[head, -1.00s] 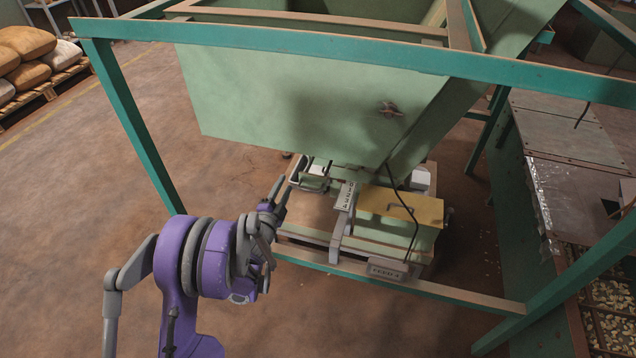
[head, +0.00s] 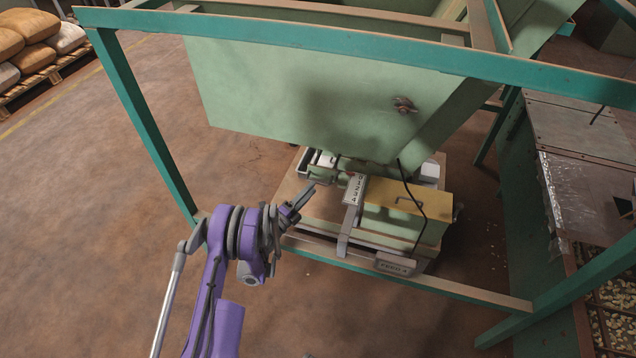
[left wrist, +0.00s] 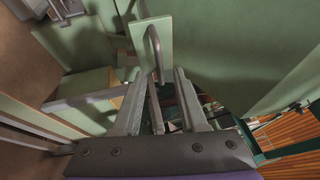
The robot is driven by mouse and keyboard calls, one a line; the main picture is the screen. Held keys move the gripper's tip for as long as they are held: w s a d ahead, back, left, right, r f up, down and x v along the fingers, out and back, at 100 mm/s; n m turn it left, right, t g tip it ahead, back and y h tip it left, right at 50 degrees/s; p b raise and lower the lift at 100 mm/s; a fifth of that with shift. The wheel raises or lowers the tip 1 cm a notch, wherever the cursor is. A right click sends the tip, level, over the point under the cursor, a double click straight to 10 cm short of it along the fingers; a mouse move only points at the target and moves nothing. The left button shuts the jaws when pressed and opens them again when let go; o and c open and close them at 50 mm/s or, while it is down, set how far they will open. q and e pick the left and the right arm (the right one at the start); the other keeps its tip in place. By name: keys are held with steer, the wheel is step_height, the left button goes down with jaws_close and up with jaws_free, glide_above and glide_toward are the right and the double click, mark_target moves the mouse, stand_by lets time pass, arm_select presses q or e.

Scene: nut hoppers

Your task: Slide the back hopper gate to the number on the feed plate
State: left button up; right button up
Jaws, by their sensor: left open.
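A large pale green hopper (head: 290,90) hangs in the teal frame. Under its outlet is a slide with a white number scale (head: 354,189) and a small red mark (head: 350,174) at the scale's far end. I cannot read the scale surely. The grey feed plate (head: 396,264) is on the front rail; its number is too small to be certain. My left gripper (head: 303,198) is open and empty, left of the scale and apart from it. In the left wrist view, a curved metal handle (left wrist: 153,48) on a pale panel lies beyond the open left gripper (left wrist: 158,85). My right gripper is not in view.
A yellow-topped box (head: 410,200) with a handle stands right of the scale, with a black cable over it. The teal frame's front rail (head: 430,284) and left post (head: 150,125) border the space. Open floor lies to the left.

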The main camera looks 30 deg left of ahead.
mark_target(317, 182)
arm_select(q)
steer(key=shift+x, duration=2.35)
steer(key=shift+c, duration=0.2)
jaws_close()
